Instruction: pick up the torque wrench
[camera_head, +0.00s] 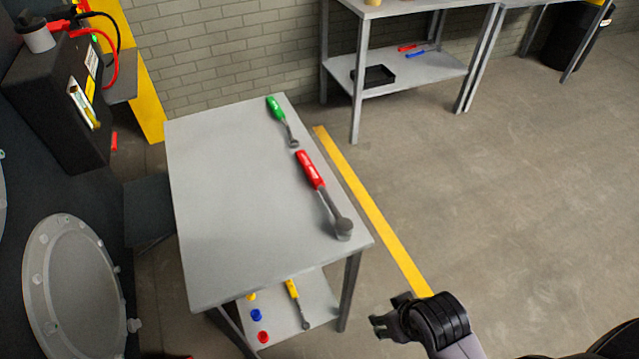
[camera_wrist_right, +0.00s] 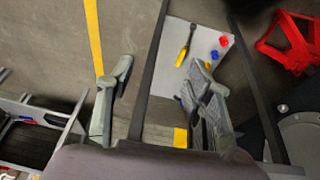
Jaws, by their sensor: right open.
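A large wrench with a red handle and grey head, which looks like the torque wrench (camera_head: 322,192), lies on the grey table's top (camera_head: 225,200) near its right edge. A smaller green-handled ratchet (camera_head: 282,120) lies beyond it at the far edge. A yellow-handled tool (camera_head: 297,302) lies on the lower shelf and also shows in the right wrist view (camera_wrist_right: 186,45). My right gripper (camera_head: 388,318) is open and empty, right of the table's near corner and apart from the red wrench. Its two fingers (camera_wrist_right: 160,88) stand apart in the wrist view. My left gripper is not in view.
Red, blue and yellow small parts (camera_head: 257,315) sit on the lower shelf. A black box with cables (camera_head: 62,100) stands at left. A workbench (camera_head: 410,70) is behind. Floor right of the yellow line (camera_head: 370,205) is clear. A red stand (camera_wrist_right: 290,45) shows in the wrist view.

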